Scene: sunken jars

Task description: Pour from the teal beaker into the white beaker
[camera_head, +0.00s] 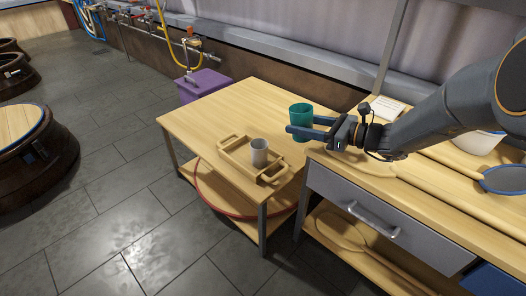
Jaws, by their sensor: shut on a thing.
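The teal beaker (301,118) is upright between the fingers of my gripper (303,130). My gripper is shut on it and reaches in from the right, over the right part of the low wooden table (205,110). I cannot tell whether the beaker's base touches the table. The contents of both beakers cannot be made out.
A wooden counter with a grey drawer (371,215) stands at the right, bearing long-handled tools and a white bowl (478,142). A purple box (204,86) sits behind the low table. The table's left part is clear. Dark barrels (35,150) stand at the far left.

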